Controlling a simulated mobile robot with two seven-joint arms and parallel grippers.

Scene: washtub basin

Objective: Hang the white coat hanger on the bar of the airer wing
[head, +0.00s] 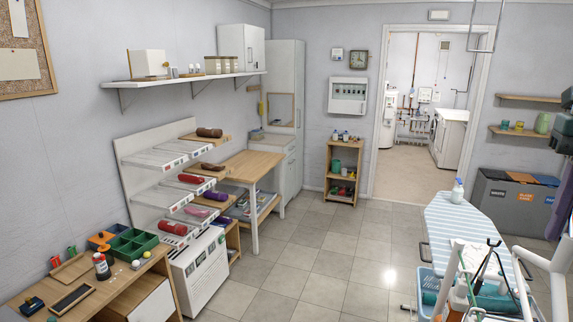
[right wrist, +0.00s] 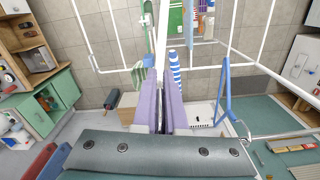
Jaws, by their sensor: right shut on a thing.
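My right gripper (right wrist: 161,76) shows its two purple fingers closed together in the right wrist view, with a thin thing between them. The white coat hanger is mostly hidden by the fingers, and I cannot trace its outline against the white bars. Airer bars (right wrist: 106,71) also cross the upper part of the right wrist view, beyond the fingertips. My left gripper is not seen.
A striped ironing board (head: 465,222) with a spray bottle (head: 457,191) stands left of the airer. In the right wrist view, a blue hanger-shaped thing (right wrist: 226,86) is right of the fingers. The floor (head: 330,260) at centre is clear.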

